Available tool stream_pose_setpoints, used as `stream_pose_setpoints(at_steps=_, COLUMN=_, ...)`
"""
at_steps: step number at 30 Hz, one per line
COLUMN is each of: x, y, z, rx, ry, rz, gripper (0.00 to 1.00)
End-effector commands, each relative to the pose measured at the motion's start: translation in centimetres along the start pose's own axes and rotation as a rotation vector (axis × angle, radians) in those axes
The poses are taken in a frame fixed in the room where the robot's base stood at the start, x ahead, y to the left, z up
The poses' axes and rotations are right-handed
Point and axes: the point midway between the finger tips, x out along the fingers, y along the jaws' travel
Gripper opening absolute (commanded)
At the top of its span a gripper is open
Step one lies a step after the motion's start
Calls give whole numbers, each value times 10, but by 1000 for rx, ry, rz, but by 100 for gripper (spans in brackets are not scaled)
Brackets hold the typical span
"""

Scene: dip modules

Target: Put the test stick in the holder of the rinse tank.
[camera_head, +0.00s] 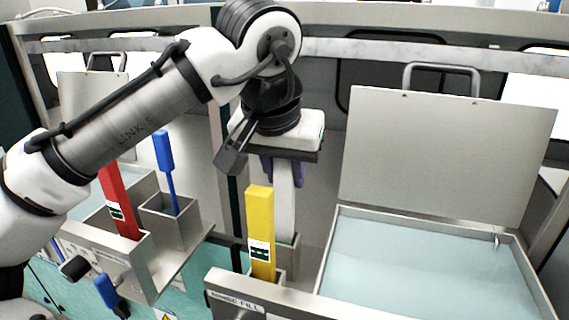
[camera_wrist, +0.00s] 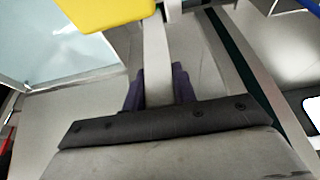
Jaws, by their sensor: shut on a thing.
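My gripper (camera_head: 283,170) points down with its purple fingers shut on a pale grey-white stick, which I take to be the test stick (camera_head: 285,205). The stick hangs upright. Its lower end meets a small metal holder (camera_head: 290,248) beside the right tank (camera_head: 335,225); I cannot tell whether it is inside or behind the rim. I cannot read which tank is the rinse tank.
A yellow stick (camera_head: 260,225) stands upright just in front of the held stick. At the left tank stand a red stick (camera_head: 118,200) and a blue-handled tool (camera_head: 165,160) in a metal box (camera_head: 175,222). The raised lid (camera_head: 440,150) stands right of my gripper.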

Motion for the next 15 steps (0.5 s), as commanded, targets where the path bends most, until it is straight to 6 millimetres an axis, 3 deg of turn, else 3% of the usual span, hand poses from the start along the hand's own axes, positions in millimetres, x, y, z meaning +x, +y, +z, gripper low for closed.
stream_pose_setpoints(at_steps=9, x=5, y=0, z=2, rx=0, ry=0, rz=0, gripper=0)
stream_pose_setpoints(at_steps=10, x=4, y=0, z=2, rx=0, ry=0, rz=-1, gripper=31)
stream_pose_setpoints(at_steps=15, x=3, y=0, z=2, rx=0, ry=0, rz=-1, gripper=49)
